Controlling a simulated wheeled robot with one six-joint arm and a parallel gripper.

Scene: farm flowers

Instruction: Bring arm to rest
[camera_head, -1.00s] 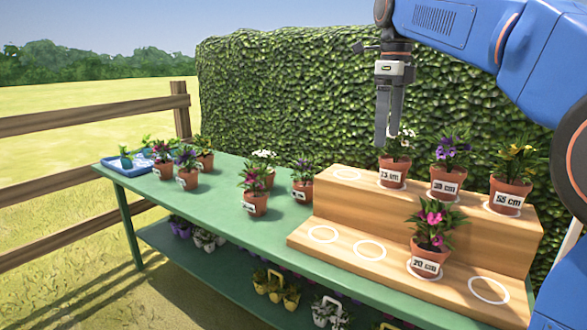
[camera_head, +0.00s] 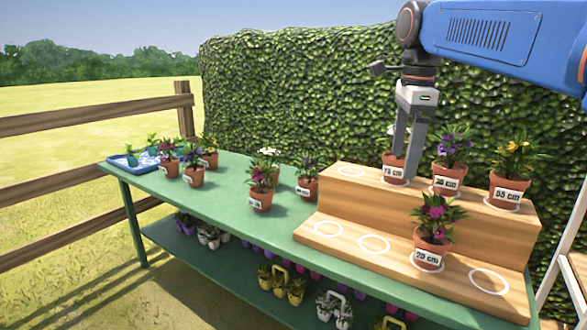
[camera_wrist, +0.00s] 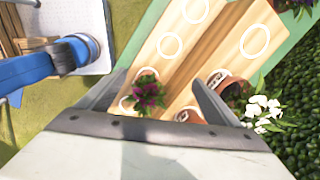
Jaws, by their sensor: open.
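My gripper (camera_head: 406,165) points down over the wooden step stand (camera_head: 345,215), fingertips in front of the white-flowered pot (camera_head: 393,174) at the back step. In the wrist view my gripper (camera_wrist: 160,82) has its fingers spread with nothing held; plants show beyond them. A purple-flowered pot (camera_head: 446,176) and a yellow-flowered pot (camera_head: 508,190) labelled 55 cm also stand on the upper step. A pink-flowered pot (camera_head: 430,250) labelled 20 cm stands on the lower step; it also shows in the wrist view (camera_wrist: 148,94). The fingers partly hide the white-flowered plant in the head view.
Several potted flowers (camera_head: 262,195) stand on the green table (camera_head: 225,200) left of the stand, with a blue tray (camera_head: 133,160) at its far left. A hedge (camera_head: 290,95) rises behind. The stand has empty white circles. More pots sit on the lower shelf (camera_head: 185,255).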

